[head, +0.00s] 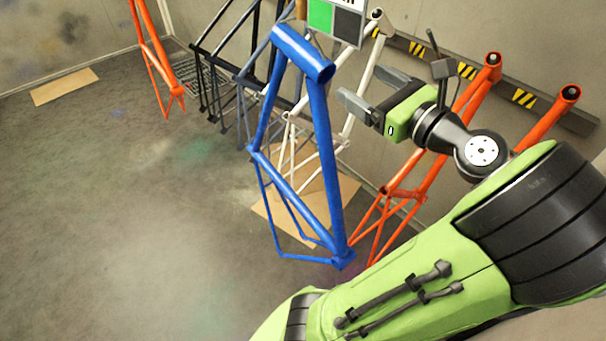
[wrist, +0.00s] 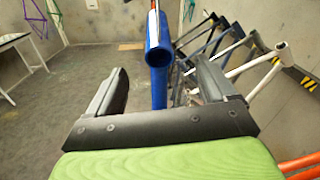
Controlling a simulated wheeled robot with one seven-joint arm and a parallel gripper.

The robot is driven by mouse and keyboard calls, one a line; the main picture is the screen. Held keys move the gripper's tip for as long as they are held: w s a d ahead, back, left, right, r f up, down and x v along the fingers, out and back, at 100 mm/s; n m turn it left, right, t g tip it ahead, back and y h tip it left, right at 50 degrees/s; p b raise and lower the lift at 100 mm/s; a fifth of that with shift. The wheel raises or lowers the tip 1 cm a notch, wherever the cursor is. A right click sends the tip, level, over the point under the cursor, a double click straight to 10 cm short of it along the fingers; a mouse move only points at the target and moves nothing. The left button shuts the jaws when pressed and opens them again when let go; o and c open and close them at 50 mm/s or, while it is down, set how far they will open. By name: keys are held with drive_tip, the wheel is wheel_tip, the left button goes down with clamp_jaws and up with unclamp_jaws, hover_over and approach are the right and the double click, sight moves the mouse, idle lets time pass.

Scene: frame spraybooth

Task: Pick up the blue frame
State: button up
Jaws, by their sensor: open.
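The blue frame (head: 321,150) hangs upright near the middle of the head view, with an open tube end at its top right. My gripper (head: 361,88) is to the right of its upper part, jaws apart and pointing left toward it. In the wrist view the blue frame (wrist: 158,60) stands beyond and between the open fingers of my gripper (wrist: 160,88), its round tube end facing me. Nothing is between the fingers in the head view. What holds the blue frame up is not clear.
Black frames (head: 235,70), a white frame (head: 345,110) and orange frames (head: 425,165) hang close behind and to the right. Another orange frame (head: 157,60) hangs at the left. Cardboard (head: 65,86) lies on the floor. The floor at left is open.

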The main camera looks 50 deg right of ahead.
drive_tip(key=b, duration=0.3)
approach(309, 55)
drive_tip(key=shift+w+d+f, duration=0.45)
drive_tip(key=shift+d+f, duration=0.3)
drive_tip(key=shift+d, duration=0.05)
drive_tip(key=shift+r+x, duration=0.1)
drive_tip(key=shift+x, duration=0.55)
drive_tip(key=shift+r+x, duration=0.15)
drive_tip(key=shift+x, duration=4.3)
drive_tip(key=shift+s+a+f, duration=0.1)
drive_tip(key=shift+a, duration=0.05)
drive_tip(key=shift+c, duration=0.5)
clamp_jaws()
